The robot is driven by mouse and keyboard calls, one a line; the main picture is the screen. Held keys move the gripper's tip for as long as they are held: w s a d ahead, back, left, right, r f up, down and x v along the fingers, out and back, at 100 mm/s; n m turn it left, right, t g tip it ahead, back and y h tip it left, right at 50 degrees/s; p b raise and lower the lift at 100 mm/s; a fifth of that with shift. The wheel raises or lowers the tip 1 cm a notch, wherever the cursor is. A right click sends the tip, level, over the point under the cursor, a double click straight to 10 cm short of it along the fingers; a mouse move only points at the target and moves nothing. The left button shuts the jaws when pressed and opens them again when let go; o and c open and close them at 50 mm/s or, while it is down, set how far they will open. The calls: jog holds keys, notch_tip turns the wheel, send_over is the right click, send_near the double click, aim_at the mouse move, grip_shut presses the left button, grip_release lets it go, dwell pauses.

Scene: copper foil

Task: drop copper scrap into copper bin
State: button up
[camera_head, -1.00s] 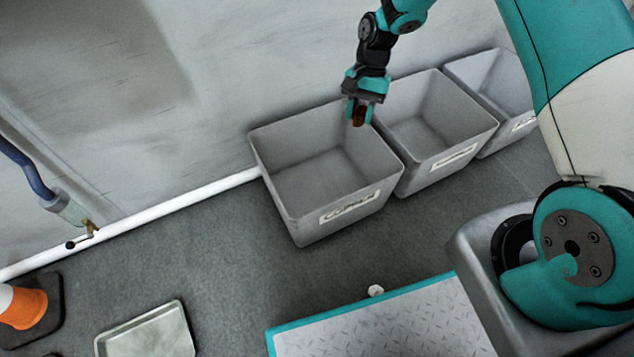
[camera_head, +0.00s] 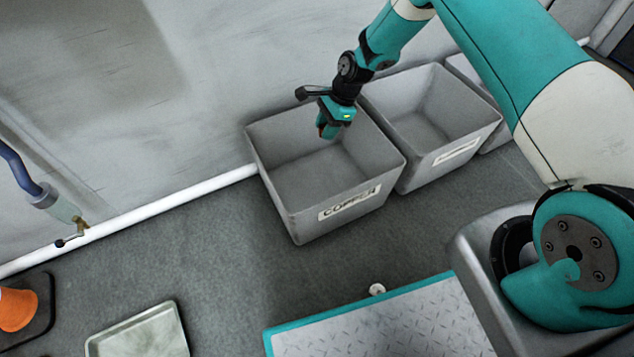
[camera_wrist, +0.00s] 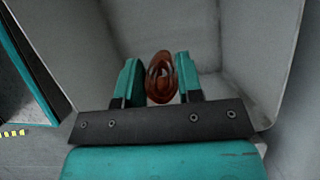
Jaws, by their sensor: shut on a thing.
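The copper scrap (camera_wrist: 160,78) is a reddish-brown, coiled-looking piece held between the two teal fingers of my gripper (camera_wrist: 157,80) in the wrist view. In the head view my gripper (camera_head: 328,128) is over the opening of the grey bin labelled COPPER (camera_head: 349,203), toward its back right part. There the scrap is mostly hidden by the fingers. The bin's inside looks empty where I see it. Its grey walls also surround the fingers in the wrist view (camera_wrist: 258,50).
A second grey bin (camera_head: 456,151) stands right of the copper bin, with another partly hidden beyond it. The wall is close behind the bins. A shallow tray (camera_head: 140,335), an orange cone (camera_head: 17,309) and a hose with a tap (camera_head: 52,203) are at left.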

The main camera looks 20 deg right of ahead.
jog(key=shift+f+b, duration=0.85)
jog(key=shift+f, duration=0.6)
jog(key=o, duration=1)
jog(key=p+v, duration=0.7)
jog(key=v, duration=1)
jog(key=shift+s+r, duration=0.1)
jog(key=shift+r, duration=0.2)
